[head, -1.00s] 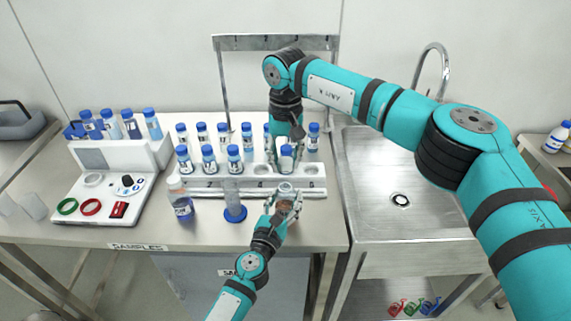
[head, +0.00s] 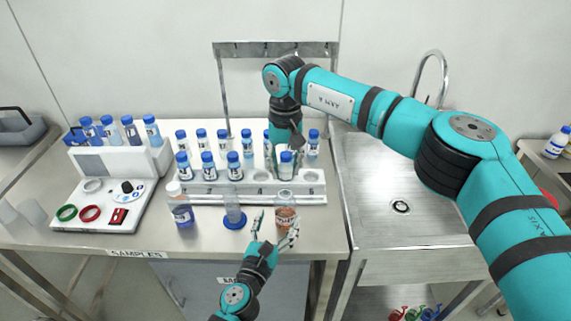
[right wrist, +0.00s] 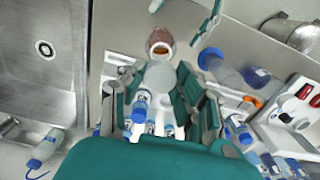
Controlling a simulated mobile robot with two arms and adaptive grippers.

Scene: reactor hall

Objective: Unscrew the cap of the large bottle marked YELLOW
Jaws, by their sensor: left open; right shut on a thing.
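A large bottle with reddish-brown content (head: 286,212) stands upright at the bench's front edge. Its label is not readable. From above, in the right wrist view (right wrist: 160,42), its mouth looks uncapped. My left gripper (head: 275,228) is open, just in front of the bottle and clear of its body. My right gripper (head: 285,169) hangs over the rack behind the bottle. In the right wrist view a pale round piece, apparently the white cap (right wrist: 160,75), sits between its fingertips (right wrist: 162,80). It is apart from the bottle's mouth.
A white rack (head: 220,195) holds several blue-capped bottles. A white-capped bottle (head: 181,205) and a cylinder on a blue base (head: 234,215) stand left of the large bottle. A sample station (head: 105,200) is farther left; a sink (head: 400,180) is right.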

